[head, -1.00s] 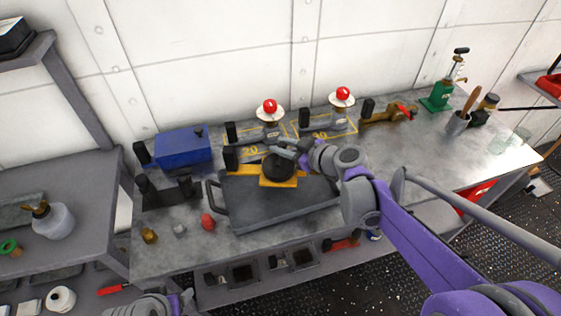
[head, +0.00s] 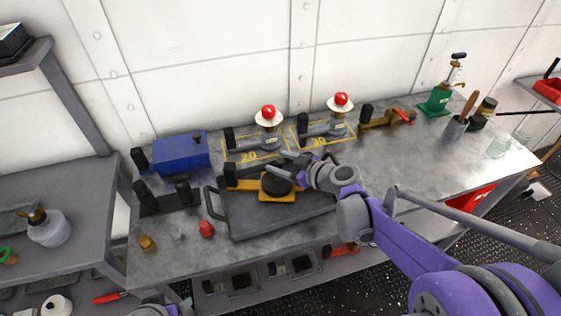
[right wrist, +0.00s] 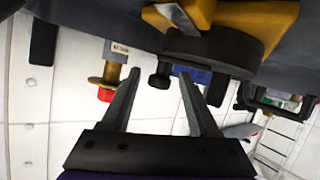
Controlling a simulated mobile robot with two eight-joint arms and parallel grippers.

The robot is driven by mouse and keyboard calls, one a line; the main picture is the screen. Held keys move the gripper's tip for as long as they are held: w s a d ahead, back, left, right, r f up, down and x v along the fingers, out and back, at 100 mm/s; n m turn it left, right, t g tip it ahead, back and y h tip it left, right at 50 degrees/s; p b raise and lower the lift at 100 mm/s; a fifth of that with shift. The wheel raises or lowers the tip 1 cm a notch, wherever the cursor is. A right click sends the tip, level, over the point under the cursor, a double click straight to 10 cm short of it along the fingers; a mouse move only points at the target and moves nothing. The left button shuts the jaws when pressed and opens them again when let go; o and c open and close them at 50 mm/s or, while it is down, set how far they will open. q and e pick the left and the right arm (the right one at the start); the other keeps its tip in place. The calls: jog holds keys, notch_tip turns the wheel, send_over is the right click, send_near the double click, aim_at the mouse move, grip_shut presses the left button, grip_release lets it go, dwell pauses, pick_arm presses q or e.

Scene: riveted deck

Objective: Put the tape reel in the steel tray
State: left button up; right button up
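The tape reel (head: 277,186) has an orange frame, a black round drum and a black handle at its left end. It lies over the back part of the dark steel tray (head: 255,225); in the right wrist view the reel (right wrist: 225,50) shows at the top. My right gripper (head: 284,156) is just behind and above the drum. In the right wrist view the right gripper (right wrist: 158,72) has its fingers spread with nothing between them, close to the drum. Only a bit of my left arm shows at the bottom edge, and its finger state is unclear.
A blue box (head: 180,154) stands behind left of the tray. Two red-topped tools (head: 268,125) (head: 340,112) stand in yellow outlines behind it. A red knob-like piece (head: 206,229) sits left of the tray. The bench on the right (head: 420,165) is mostly clear.

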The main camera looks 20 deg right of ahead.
jog(key=p+v, duration=0.1)
jog(key=v, duration=1.1)
